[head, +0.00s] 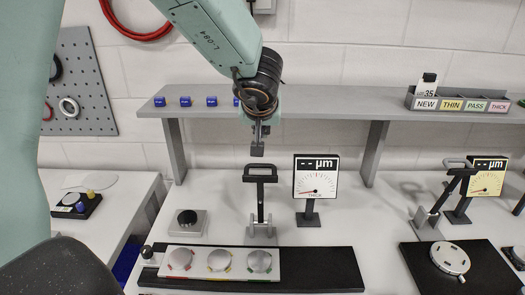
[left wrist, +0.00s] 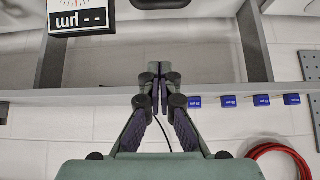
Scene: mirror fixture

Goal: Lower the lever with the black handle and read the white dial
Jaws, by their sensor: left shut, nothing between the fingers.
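The lever with the black handle (head: 260,179) stands upright on a grey bracket (head: 262,233) on the white bench. The white dial (head: 316,178) stands just to its right, showing "-- µm" and a red needle at the lower left. My left gripper (head: 258,147) is shut and empty, pointing down a little above the black handle, apparently apart from it. In the left wrist view, the gripper's closed fingers (left wrist: 159,72) show upside-down, with part of the black handle (left wrist: 160,4) at the top edge and the white dial (left wrist: 80,16) at upper left. My right gripper is out of view.
Another lever (head: 450,190) with a grey handle and a yellow dial (head: 486,181) stand at right. A black base (head: 320,268) carries a plate with several silver discs in front. A grey shelf (head: 330,106) with blue blocks and labelled bins runs behind, close to my gripper.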

